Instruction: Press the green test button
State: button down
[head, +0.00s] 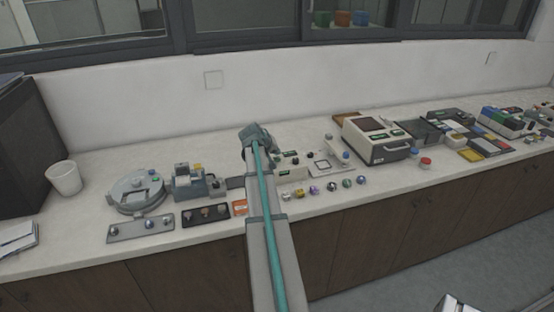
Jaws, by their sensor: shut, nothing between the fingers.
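My arm reaches from the bottom middle over the counter, and my gripper (268,148) is at its dark far end, beside a small pale control box (291,167). The fingertips are too small and partly covered to make out; the gripper is shut and holds nothing that I can see. The control box has a small green display and dark knobs on its front. I cannot make out for certain which part is the green test button. A dark green round piece (347,184) lies in a row of small coloured pieces at the counter's front. Contact with any button cannot be told.
Left of my arm are a round grey device (136,192), a blue-grey machine (190,184) and plates with knobs. A white cup (65,178) stands far left. A cream machine (376,139) and coloured boxes fill the right. The counter's back strip is mostly clear.

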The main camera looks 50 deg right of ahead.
aim_at(276, 159)
jog(key=shift+f, duration=0.15)
jog(key=shift+f+b, duration=0.3)
jog(key=shift+b, duration=0.05)
jog(key=shift+f+b, duration=0.3)
jog(key=shift+f, duration=0.15)
dwell(0.8)
jog(key=shift+r, duration=0.1)
dwell(0.3)
jog(key=shift+r+p, duration=0.35)
jog(key=shift+r, duration=0.45)
jog(key=shift+r+p, duration=1.1)
jog(key=shift+r, duration=1.45)
